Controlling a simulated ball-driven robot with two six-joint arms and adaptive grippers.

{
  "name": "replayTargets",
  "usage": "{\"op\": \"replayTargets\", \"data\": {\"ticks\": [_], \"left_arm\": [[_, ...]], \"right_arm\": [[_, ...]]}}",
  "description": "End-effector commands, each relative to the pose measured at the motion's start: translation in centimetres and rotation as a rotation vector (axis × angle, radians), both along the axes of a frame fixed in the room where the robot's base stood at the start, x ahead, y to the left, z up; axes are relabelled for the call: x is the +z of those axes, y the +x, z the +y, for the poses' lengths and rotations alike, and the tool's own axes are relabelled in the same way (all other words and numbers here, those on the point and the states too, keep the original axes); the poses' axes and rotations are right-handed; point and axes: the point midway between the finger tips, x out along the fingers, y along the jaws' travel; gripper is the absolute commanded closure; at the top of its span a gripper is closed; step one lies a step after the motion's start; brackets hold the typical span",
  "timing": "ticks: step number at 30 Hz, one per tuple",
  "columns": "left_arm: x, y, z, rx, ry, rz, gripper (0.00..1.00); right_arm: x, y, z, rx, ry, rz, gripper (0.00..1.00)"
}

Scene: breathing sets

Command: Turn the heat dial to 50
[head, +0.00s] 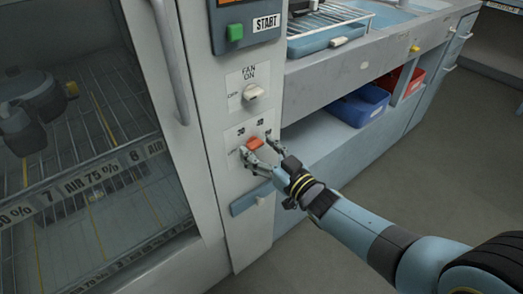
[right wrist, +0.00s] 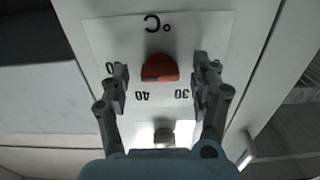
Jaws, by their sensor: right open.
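The red heat dial (head: 255,143) sits on a white label plate (head: 232,137) low on the cabinet's front. In the right wrist view the dial (right wrist: 160,68) has marks 30 and 40 beneath it, and a partly hidden mark at its left. I cannot read which mark it points to. My right gripper (head: 258,153) is open at the plate, its two fingers on either side of the dial. In the right wrist view the fingers of the gripper (right wrist: 162,80) stand apart from the dial with gaps. My left gripper is not in view.
A FAN ON knob (head: 253,92) sits above the dial, and a green button (head: 235,32) by a START label higher up. A glass door with a long handle (head: 168,60) is at left. A counter with a blue bin (head: 360,105) and a red bin (head: 392,82) is at right.

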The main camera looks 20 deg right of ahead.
Motion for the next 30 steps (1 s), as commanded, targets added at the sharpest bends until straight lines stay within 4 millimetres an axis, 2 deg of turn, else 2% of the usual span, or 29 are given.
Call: {"op": "replayTargets", "data": {"ticks": [5,8,15,19,24,30], "left_arm": [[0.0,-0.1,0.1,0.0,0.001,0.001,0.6],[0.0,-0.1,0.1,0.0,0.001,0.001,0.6],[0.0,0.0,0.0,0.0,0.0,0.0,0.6],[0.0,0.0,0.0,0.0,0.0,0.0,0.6],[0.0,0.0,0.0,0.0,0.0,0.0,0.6],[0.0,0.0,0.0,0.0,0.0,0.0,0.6]], "right_arm": [[-0.1,-1.0,-0.4,0.0,-0.002,0.0,0.37],[-0.1,-2.6,-0.9,0.0,-0.003,0.001,0.37],[-0.1,-7.8,-2.8,0.0,-0.003,0.002,0.37],[-0.1,-9.8,-3.6,0.0,-0.002,0.002,0.37],[0.0,-11.1,-4.1,0.0,0.0,0.001,0.37],[0.0,-11.3,-4.1,0.0,0.0,0.0,0.37]]}}
